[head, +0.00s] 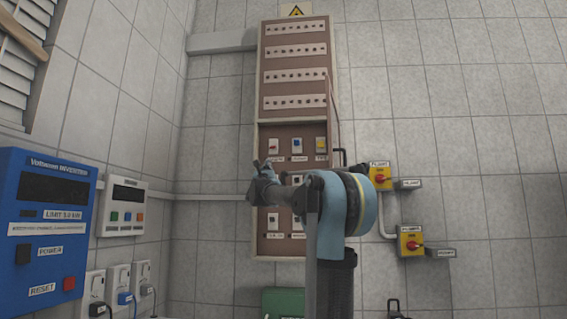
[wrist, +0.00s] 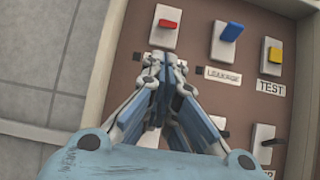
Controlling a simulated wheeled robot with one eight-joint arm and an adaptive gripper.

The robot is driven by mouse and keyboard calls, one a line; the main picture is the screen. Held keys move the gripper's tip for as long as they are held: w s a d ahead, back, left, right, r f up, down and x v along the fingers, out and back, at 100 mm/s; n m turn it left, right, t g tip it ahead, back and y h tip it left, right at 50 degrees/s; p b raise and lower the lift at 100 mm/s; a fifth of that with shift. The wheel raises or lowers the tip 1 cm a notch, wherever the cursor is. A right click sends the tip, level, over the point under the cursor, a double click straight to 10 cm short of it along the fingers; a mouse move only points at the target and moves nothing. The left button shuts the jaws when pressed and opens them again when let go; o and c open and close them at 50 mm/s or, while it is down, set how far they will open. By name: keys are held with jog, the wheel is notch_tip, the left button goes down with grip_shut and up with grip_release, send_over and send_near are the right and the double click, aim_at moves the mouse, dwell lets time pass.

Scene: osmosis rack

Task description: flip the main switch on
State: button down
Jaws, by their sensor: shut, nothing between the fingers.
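The brown switch panel (head: 286,248) is on the tiled wall. Its upper row has a red-tipped switch (wrist: 168,24), a blue switch (wrist: 231,32) labelled LEAKAGE and a yellow switch (wrist: 275,55) labelled TEST. The red switch's label is mostly hidden behind my fingers in the wrist view and too small to read in the head view, so I cannot confirm which is the main switch. My gripper (wrist: 164,60) is shut and empty, its tips just below the red switch. In the head view my gripper (head: 262,168) is at the panel's left edge.
A grey-tipped switch (wrist: 262,138) is in the row below. A blue inverter box (head: 45,270) and a white meter (head: 123,208) hang on the left wall. Yellow switch boxes (head: 381,178) are right of the panel. A dark handle (head: 341,153) juts out there.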

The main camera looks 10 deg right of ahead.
aim_at(274, 153)
jog(key=shift+d, duration=0.25)
jog(key=x, duration=0.9)
jog(key=shift+w+r, duration=0.3)
jog(key=shift+d, duration=0.1)
